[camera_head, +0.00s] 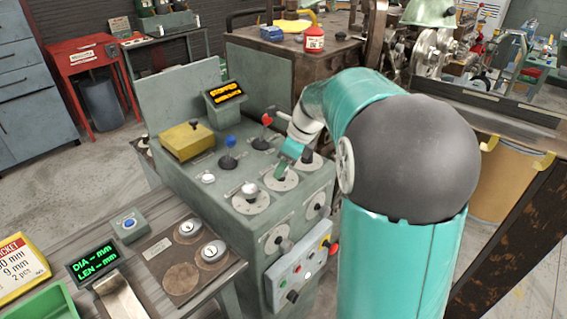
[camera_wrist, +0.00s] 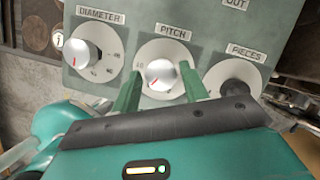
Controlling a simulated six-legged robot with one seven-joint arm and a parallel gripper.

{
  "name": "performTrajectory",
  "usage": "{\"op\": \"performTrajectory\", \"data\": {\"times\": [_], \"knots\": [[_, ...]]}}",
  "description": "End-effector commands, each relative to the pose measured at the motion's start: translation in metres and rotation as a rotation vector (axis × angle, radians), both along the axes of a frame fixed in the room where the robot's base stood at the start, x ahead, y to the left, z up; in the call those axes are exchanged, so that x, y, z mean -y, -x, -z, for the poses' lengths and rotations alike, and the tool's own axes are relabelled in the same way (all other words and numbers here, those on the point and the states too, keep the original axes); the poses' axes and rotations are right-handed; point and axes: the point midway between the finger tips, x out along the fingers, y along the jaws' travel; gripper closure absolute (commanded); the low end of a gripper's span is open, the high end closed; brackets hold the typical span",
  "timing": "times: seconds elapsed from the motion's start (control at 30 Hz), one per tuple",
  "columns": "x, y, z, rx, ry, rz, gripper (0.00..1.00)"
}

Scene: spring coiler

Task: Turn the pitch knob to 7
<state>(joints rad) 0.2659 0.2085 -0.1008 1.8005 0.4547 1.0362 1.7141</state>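The pitch knob (camera_wrist: 160,74) is a silver knob with a red mark on a pale round dial under a PITCH label. Its red mark points down and slightly left in the wrist view. My gripper (camera_wrist: 159,80) is open, with one green finger on each side of the knob. I cannot tell whether either finger touches it. The fingers cover parts of the dial's scale, and most of its numbers are unreadable. In the head view my gripper (camera_head: 283,167) is over the middle dial (camera_head: 283,183) on the machine's sloping top, and the knob is largely hidden.
The diameter knob (camera_wrist: 84,52) is close on the left and the dark pieces knob (camera_wrist: 236,90) close on the right. Blue-topped (camera_head: 229,150) and red-topped (camera_head: 267,121) levers stand behind. A display reading STOPPED (camera_head: 225,92) and a yellow box (camera_head: 187,141) are farther back.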

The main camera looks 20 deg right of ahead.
Motion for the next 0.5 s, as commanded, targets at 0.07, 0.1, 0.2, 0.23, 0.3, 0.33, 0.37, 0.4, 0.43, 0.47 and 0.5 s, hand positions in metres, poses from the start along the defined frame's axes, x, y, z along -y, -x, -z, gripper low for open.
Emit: {"op": "performTrajectory", "data": {"times": [0.07,0.1,0.2,0.23,0.3,0.33,0.37,0.4,0.43,0.47,0.5], "knots": [[0.0001,0.0001,-0.0001,0.000,0.000,0.000,0.72],[0.0002,0.0001,0.0000,0.000,0.000,0.000,0.80],[0.0001,0.0002,0.0000,0.000,0.000,0.000,0.89],[0.0001,0.0002,0.0001,-0.001,-0.001,0.000,0.89],[-0.0001,0.0002,0.0000,0.000,0.000,-0.002,0.89],[-0.0001,0.0002,0.0000,-0.001,0.000,-0.004,0.89],[-0.0001,0.0002,0.0001,0.000,0.000,-0.007,0.89],[0.0000,0.0002,0.0002,-0.001,-0.001,-0.012,0.89],[0.0000,0.0002,0.0002,-0.001,-0.001,-0.017,0.89],[0.0000,0.0001,0.0003,-0.002,-0.001,-0.024,0.89],[0.0001,0.0000,0.0004,-0.002,-0.001,-0.034,0.89]]}}
